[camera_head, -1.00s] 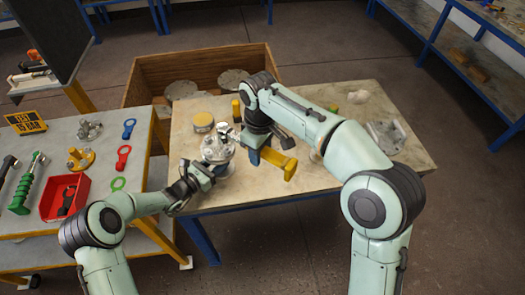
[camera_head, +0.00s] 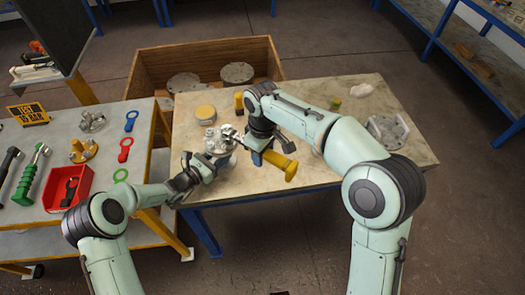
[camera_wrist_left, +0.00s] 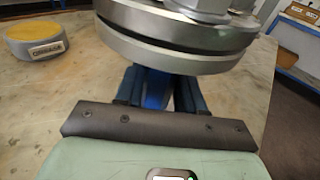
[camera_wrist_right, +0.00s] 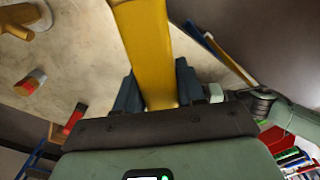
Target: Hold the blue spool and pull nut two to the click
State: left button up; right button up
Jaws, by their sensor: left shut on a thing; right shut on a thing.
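The silver flanged vessel (camera_head: 217,142) stands at the left part of the table, with bolts and nuts on its top flange; its flange rims show large in the left wrist view (camera_wrist_left: 180,45). My left gripper (camera_head: 205,170) is shut on the blue spool (camera_wrist_left: 155,90) just below the flange; the fingers hide most of the spool. My right gripper (camera_head: 262,138) is shut on the yellow handle of a wrench (camera_head: 281,166), to the right of the vessel. The yellow bar sits between the fingers in the right wrist view (camera_wrist_right: 148,50). I cannot tell which nut the wrench is on.
A round yellow-topped tin (camera_head: 205,113) and a yellow upright piece (camera_head: 238,102) stand behind the vessel. A grey bracket (camera_head: 388,130) lies at the table's right. A side bench holds a red bin (camera_head: 84,183) and tools. A wooden crate (camera_head: 155,68) stands behind the table.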

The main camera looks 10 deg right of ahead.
jog(key=shift+f, duration=0.8)
pick_arm(q)
jog(key=o, duration=1)
pick_arm(e)
jog(key=shift+m, duration=0.8)
jog(key=r, duration=0.1)
jog(key=a+r, duration=0.1)
jog(key=r, duration=0.1)
jog(key=s+r, duration=0.1)
jog(key=r, duration=0.1)
jog(key=shift+a, duration=0.15)
pick_arm(q)
jog(key=shift+a, duration=0.1)
